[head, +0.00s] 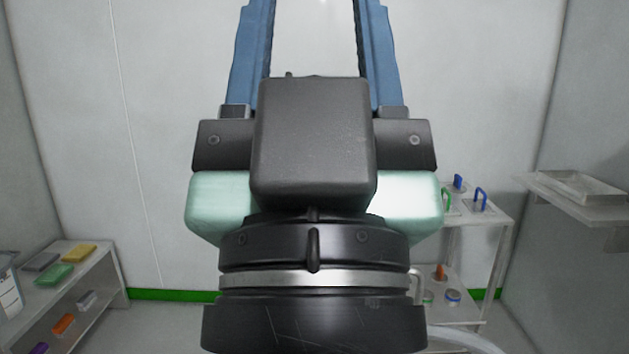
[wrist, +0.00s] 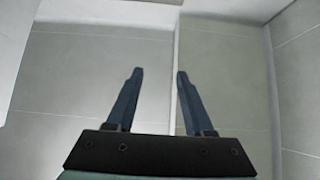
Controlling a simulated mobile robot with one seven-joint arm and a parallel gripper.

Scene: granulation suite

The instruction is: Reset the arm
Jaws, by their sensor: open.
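My gripper (head: 314,40) fills the middle of the head view, raised and pointing up, with its two long blue fingers spread wide apart. The fingertips run out of the top of that view. In the wrist view my gripper (wrist: 160,75) shows both fingertips, with an empty gap between them. The jaws are open and hold nothing. Only bare pale wall or floor panels show behind the fingers there.
A shelf unit (head: 100,285) at the left carries several coloured blocks. A white cart (head: 487,222) at the right, partly hidden by my arm, holds handled items. A wall shelf (head: 590,207) with a clear tray (head: 585,187) juts from the right wall. The space around my gripper looks clear.

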